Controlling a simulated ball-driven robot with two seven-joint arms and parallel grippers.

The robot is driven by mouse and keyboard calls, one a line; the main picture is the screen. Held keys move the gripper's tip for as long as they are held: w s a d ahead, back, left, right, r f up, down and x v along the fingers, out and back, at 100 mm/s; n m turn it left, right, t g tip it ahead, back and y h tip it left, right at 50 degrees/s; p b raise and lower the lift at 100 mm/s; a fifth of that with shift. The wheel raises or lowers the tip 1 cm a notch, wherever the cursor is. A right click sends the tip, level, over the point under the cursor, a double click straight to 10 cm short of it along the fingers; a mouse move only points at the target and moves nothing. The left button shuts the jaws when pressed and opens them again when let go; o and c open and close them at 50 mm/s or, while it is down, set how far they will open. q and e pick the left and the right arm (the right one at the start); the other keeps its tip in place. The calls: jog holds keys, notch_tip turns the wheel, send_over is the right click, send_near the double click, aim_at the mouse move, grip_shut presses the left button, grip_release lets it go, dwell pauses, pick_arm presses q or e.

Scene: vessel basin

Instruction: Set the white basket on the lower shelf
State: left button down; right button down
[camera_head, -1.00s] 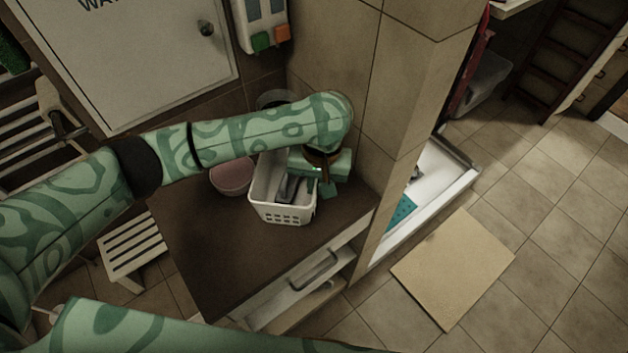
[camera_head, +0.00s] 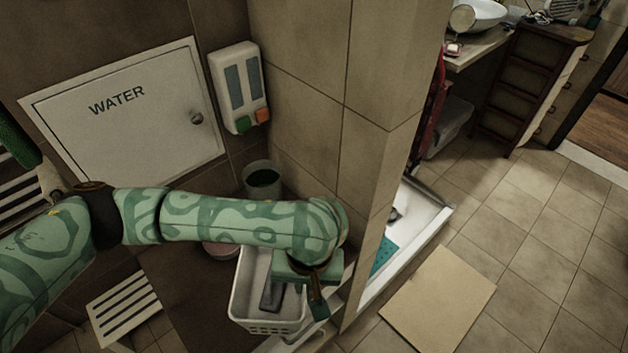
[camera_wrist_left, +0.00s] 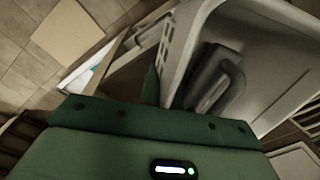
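The white basket (camera_head: 241,292), with slots in its wall, is at the right front of the dark brown cabinet top (camera_head: 190,300) in the head view. A dark grey object with a looped handle (camera_wrist_left: 218,80) lies inside it. My left gripper (camera_head: 318,300) is at the basket's right wall. The gripper appears shut on the wall. I cannot tell whether the basket touches the top. The lower shelf is not clearly visible. My right gripper is out of view.
A tiled wall (camera_head: 375,160) stands close to the right of my left gripper. A pink bowl (camera_head: 219,251) and a grey bucket (camera_head: 262,178) are behind the basket. A slatted stool (camera_head: 123,306) is on the left. The floor around the beige mat (camera_head: 440,300) is mostly clear.

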aim_at(246, 278)
pick_arm(q)
jog(key=shift+s+d+r+m, duration=0.1)
jog(key=shift+s+m, duration=0.3)
jog(key=shift+s, duration=0.15)
jog(key=shift+s+r, duration=0.1)
jog(key=shift+s, duration=0.25)
jog(key=shift+s+a+m, duration=0.25)
jog(key=shift+a+m, duration=0.15)
jog(key=a+r+b, duration=0.1)
jog(key=a, duration=0.2)
jog(key=w+a+r+b, duration=0.1)
jog(key=a, duration=0.2)
jog(key=w+a+r+b, duration=0.1)
jog(key=a, duration=0.2)
jog(key=shift+w+a+r, duration=0.1)
jog(key=shift+w+a, duration=0.1)
jog(key=shift+a, duration=0.15)
jog(key=w+a+r+n+b, duration=0.1)
jog(key=w+a+r+b, duration=0.1)
jog(key=w+a+r, duration=0.2)
jog(key=a, duration=0.3)
jog(key=shift+b, duration=0.35)
